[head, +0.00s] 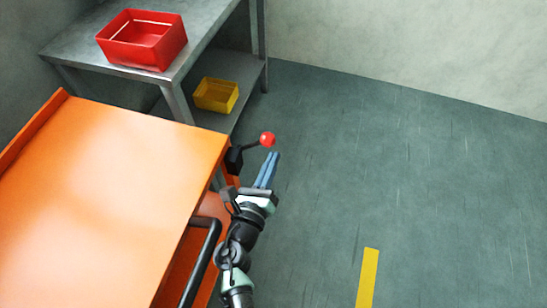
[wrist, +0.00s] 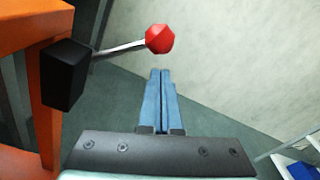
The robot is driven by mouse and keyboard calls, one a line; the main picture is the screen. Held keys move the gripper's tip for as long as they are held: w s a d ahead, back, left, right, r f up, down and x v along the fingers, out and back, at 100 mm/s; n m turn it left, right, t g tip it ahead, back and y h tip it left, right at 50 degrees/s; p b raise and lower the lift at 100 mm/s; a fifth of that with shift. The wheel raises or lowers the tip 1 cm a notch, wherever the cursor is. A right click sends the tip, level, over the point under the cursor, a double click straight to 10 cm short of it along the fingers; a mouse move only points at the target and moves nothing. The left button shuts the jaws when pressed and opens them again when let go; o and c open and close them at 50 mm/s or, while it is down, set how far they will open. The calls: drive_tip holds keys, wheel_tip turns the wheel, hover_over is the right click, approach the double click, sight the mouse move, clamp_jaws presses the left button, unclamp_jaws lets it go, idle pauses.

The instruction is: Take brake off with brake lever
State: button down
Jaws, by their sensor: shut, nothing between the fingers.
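The brake lever is a thin metal rod with a red knob (head: 267,139) at its end. It sticks out from a black block (head: 234,159) on the side of the orange cart (head: 110,190). In the wrist view the red knob (wrist: 160,39) is just beyond and above my fingertips, with the rod running left to the black block (wrist: 65,75). My gripper (head: 273,156) has blue fingers that are shut with nothing between them. The fingertips (wrist: 160,72) appear apart from the knob.
A metal shelf table (head: 85,45) stands behind the cart with a red bin (head: 142,58) on top and a yellow bin (head: 216,95) below. A black handle bar (head: 205,255) is beside my arm. The floor to the right is clear, with a yellow stripe (head: 367,278).

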drive_tip(key=shift+a+r+n, duration=0.1)
drive_tip(key=shift+r+n, duration=0.15)
drive_tip(key=shift+n, duration=0.05)
drive_tip(key=shift+f, duration=0.1)
idle(0.3)
